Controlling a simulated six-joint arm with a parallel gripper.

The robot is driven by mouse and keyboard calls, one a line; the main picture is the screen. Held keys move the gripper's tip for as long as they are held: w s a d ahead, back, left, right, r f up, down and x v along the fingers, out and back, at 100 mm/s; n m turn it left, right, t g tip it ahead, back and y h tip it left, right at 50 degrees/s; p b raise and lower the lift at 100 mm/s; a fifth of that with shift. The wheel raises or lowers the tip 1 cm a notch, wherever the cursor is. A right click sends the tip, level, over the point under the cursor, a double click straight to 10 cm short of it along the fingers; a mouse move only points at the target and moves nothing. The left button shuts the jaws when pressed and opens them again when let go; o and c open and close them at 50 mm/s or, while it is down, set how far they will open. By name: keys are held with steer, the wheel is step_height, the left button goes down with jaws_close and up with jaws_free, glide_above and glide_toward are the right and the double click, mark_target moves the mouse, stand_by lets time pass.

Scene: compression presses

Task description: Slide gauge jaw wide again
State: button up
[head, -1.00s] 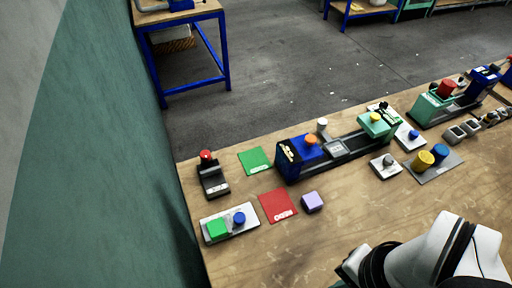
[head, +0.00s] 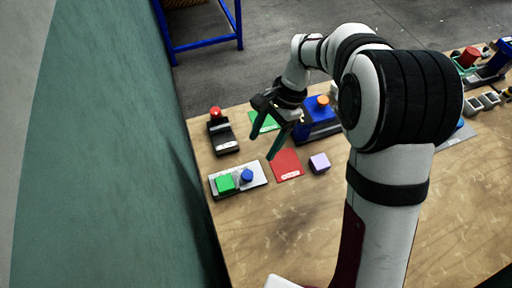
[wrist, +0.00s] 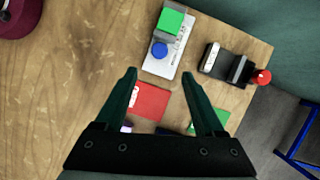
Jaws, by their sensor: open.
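My gripper (head: 262,148) is open and empty, its fingers pointing down above the red and green mats in the head view. In the wrist view its two fingertips (wrist: 160,72) stand wide apart with nothing between them. A pale plate (head: 259,170) carries a green block (head: 226,183) and a blue knob (head: 247,175); it lies ahead of the fingertips in the wrist view (wrist: 152,66). A black device (head: 222,136) with a red knob (head: 215,112) stands behind the plate. I cannot tell which of these is the gauge jaw.
The red mat (head: 286,164) and purple cube (head: 320,163) lie right of the plate. The green mat (head: 268,119) is partly behind my gripper. A blue press (head: 316,128) with an orange knob is partly hidden by my arm. A teal wall (head: 110,150) borders the left.

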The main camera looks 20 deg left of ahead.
mark_target(248, 174)
steer(key=x, duration=1.1)
steer(key=shift+f, duration=0.15)
jaws_close()
stand_by(0.8)
